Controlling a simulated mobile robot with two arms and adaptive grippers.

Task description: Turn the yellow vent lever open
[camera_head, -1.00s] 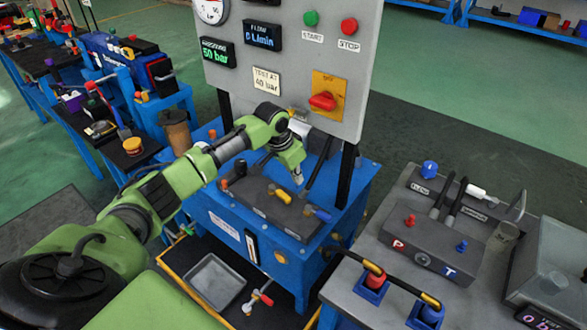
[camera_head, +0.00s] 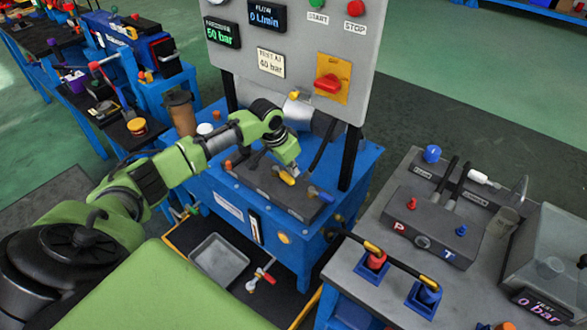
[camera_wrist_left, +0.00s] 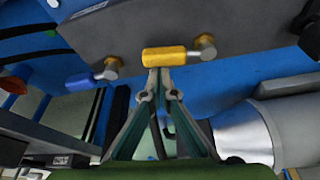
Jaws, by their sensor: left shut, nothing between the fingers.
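The yellow vent lever (camera_head: 287,176) sits on the dark valve block (camera_head: 262,182) on top of the blue stand. It also shows in the left wrist view as a yellow handle (camera_wrist_left: 165,56) with a metal pivot at its right end. My left gripper (camera_head: 294,167) is shut and empty, just at the lever. In the left wrist view the closed fingertips (camera_wrist_left: 158,72) meet right at the yellow handle's edge, seemingly touching it, though the exact gap cannot be told. My right gripper is not in view.
A blue lever (camera_head: 321,194) and an orange one (camera_head: 228,165) flank the yellow lever on the same block. The grey panel (camera_head: 290,45) rises behind on dark posts. A grey bench (camera_head: 375,270) with hoses and a manifold stands to the right.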

